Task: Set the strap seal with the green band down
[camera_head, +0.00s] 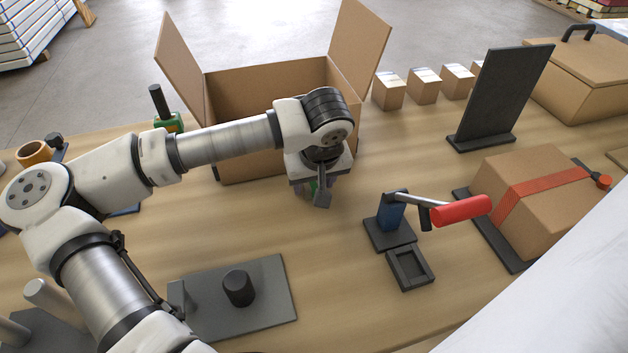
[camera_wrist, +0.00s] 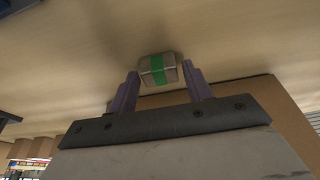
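The strap seal (camera_wrist: 158,70) is a small grey block with a green band across its middle. In the wrist view it sits between the tips of my gripper's purple fingers (camera_wrist: 160,78), close to the wooden surface. A narrow gap seems to show on its right side, so the fingers look slightly open around it. In the head view my gripper (camera_head: 316,190) points down at the table in front of the open carton, and its wrist hides most of the seal. Whether the seal's underside touches the table is not clear.
The open cardboard carton (camera_head: 230,148) stands right behind my gripper. To the right are the red-handled tool (camera_head: 460,210), a small dark tray (camera_head: 410,268) and a red-strapped box (camera_head: 535,190). A grey plate with a black peg (camera_head: 239,288) lies in front. Bare table lies between these.

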